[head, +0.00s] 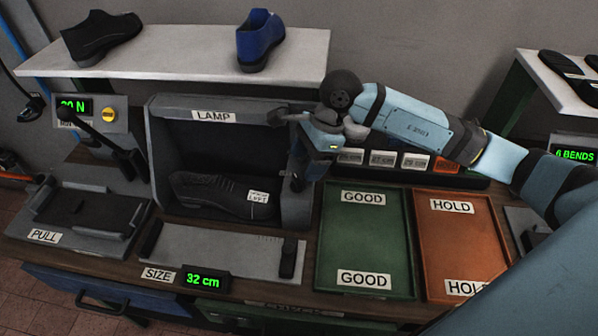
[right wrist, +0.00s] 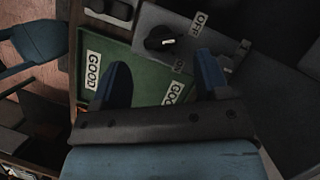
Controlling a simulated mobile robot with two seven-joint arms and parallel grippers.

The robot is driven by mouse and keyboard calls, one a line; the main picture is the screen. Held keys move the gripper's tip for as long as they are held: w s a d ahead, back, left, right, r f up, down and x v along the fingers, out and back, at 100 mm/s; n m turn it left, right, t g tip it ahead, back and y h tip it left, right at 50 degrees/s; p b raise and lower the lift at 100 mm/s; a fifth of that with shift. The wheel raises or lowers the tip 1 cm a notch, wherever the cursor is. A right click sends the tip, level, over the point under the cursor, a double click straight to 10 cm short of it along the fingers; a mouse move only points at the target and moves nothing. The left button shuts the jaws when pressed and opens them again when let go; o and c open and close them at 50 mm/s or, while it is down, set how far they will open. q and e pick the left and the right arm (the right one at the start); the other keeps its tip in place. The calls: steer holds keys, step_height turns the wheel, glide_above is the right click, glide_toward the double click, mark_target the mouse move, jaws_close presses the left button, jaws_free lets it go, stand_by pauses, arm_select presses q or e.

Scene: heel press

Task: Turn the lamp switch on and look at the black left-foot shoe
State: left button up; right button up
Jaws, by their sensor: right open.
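The black shoe (head: 222,197) lies in the open, dark lamp box (head: 213,116). A small white tag sits on the shoe, its print too small to read surely. My right gripper (head: 297,172) is at the lamp box's right side, pointing down, open and empty. In the right wrist view the dark lamp switch knob (right wrist: 160,39) sits on a grey panel, just beyond the open fingers (right wrist: 160,78) and apart from them. An OFF label (right wrist: 198,23) is beside it. The head view hides the knob behind the gripper. My left gripper is out of view.
A green GOOD tray (head: 364,240) and an orange HOLD tray (head: 459,246) lie right of the lamp box. A size gauge (head: 218,250) reading 32 cm lies in front. A shelf (head: 170,62) above holds another black shoe (head: 100,36) and a blue shoe (head: 259,40).

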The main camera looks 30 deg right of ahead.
mark_target(298, 179)
steer(key=x, duration=0.5)
steer(key=shift+p, duration=0.3)
steer(key=c, duration=0.9)
